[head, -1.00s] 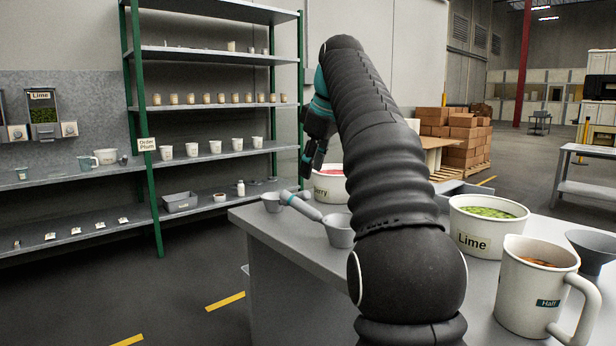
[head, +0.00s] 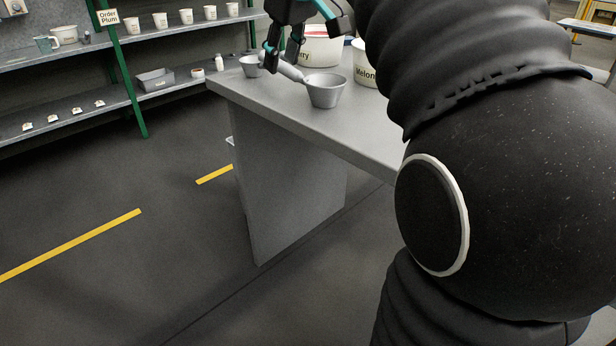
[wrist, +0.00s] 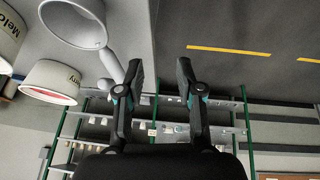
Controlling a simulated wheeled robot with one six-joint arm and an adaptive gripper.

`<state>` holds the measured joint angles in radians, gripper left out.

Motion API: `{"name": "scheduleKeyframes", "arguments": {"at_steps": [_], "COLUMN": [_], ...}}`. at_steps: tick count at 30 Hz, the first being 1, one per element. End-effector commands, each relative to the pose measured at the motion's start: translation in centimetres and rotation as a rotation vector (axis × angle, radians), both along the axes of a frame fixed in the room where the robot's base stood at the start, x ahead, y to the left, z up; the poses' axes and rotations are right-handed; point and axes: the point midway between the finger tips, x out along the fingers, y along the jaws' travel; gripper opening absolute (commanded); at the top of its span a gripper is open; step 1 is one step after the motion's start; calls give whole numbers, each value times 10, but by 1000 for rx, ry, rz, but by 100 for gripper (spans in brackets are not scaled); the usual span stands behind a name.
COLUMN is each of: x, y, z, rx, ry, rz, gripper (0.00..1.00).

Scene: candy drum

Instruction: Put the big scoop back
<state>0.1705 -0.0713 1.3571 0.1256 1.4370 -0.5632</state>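The big scoop, a grey metal cup (head: 326,91) with a pale handle, sits near the table's edge. It also shows at the upper left of the wrist view (wrist: 78,22), its handle running toward my left-hand finger. My gripper (head: 282,58) is low over the handle's far end in the head view. In the wrist view my gripper (wrist: 160,68) is open, with nothing between its fingers. The handle's end is partly hidden by that finger; I cannot tell whether they touch. A smaller grey scoop (head: 250,67) sits just left of my gripper.
The grey table (head: 290,113) also holds a berry-side tub (head: 320,50) and a Melon tub (head: 366,70) behind the scoop. Shelves (head: 60,118) with cups and a grey bin (head: 156,79) stand at the left. The floor between is clear.

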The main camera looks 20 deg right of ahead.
Motion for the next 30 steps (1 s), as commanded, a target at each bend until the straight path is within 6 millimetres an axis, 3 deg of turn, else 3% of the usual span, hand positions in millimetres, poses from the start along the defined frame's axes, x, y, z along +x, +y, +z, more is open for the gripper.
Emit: {"name": "scheduleKeyframes", "arguments": {"at_steps": [1, 8, 18, 24, 30], "x": [-17, -82, -181, -214, -220], "y": [7, 28, 46, 49, 51], "z": [-11, -74, -196, -245, -257], "rx": [8, 46, 101, 123, 127], "ry": [-1, -13, -38, -46, -47], "rz": [-24, -153, -313, -362, -374], "gripper": [37, 37, 37, 37, 37]}}
